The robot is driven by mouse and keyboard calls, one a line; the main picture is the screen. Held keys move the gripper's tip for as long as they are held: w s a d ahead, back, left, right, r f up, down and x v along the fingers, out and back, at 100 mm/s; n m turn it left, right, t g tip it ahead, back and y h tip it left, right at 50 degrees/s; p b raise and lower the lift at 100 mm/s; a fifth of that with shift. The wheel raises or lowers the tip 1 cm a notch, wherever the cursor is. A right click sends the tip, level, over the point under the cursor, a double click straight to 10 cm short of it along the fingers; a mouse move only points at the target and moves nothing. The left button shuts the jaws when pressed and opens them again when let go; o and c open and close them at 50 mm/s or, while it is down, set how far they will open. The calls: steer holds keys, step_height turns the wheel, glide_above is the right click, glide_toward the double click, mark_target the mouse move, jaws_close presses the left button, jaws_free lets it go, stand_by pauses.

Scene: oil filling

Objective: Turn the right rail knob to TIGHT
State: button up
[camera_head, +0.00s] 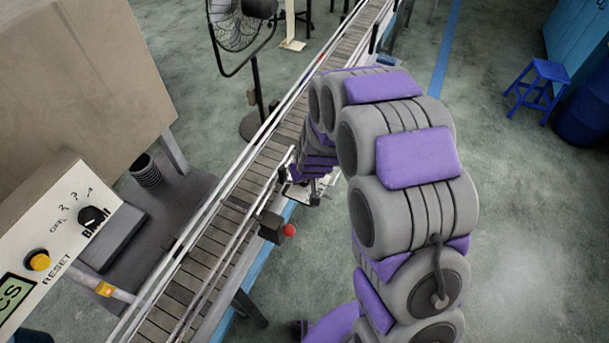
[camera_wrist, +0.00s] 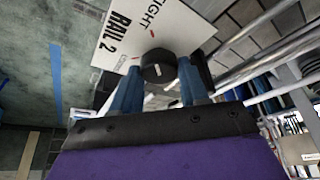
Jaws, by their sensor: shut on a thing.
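The right rail knob (camera_wrist: 158,66) is a round black knob with a white mark on its rim. It is mounted on a white plate (camera_wrist: 118,42) lettered "RAIL 2" and "TIGHT"; further small lettering is partly covered. My gripper (camera_wrist: 160,78) has its two blue fingers on either side of the knob and is shut on it. I cannot tell which label the knob's mark points to. In the head view my gripper (camera_head: 303,182) is at the conveyor's right edge, mostly hidden by my arm, and the knob cannot be made out.
The slatted conveyor (camera_head: 238,187) with its metal side rails runs diagonally. A box with a red button (camera_head: 289,230) is on its near right side. A control panel (camera_head: 62,238) stands left, a fan (camera_head: 236,35) behind, a blue stool (camera_head: 538,85) far right.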

steer(key=shift+w, duration=0.1)
steer(key=o, duration=1)
steer(key=v, duration=1.7)
steer(key=shift+a+r, duration=0.15)
steer(key=shift+r, duration=0.05)
steer(key=s+d+m+g+b, duration=0.1)
steer(key=s+d, duration=0.3)
steer(key=s, duration=0.5)
steer(key=s+d+m+g+h+b, duration=0.1)
steer(key=s+d+g+b, duration=0.2)
steer(key=s, duration=0.7)
steer(key=s+d+m+g+b, duration=0.2)
steer(key=s+d, duration=0.3)
steer(key=s, duration=0.5)
steer(key=shift+d+f+h+b, duration=0.2)
steer(key=shift+f+h+b, duration=0.1)
steer(key=shift+b, duration=0.35)
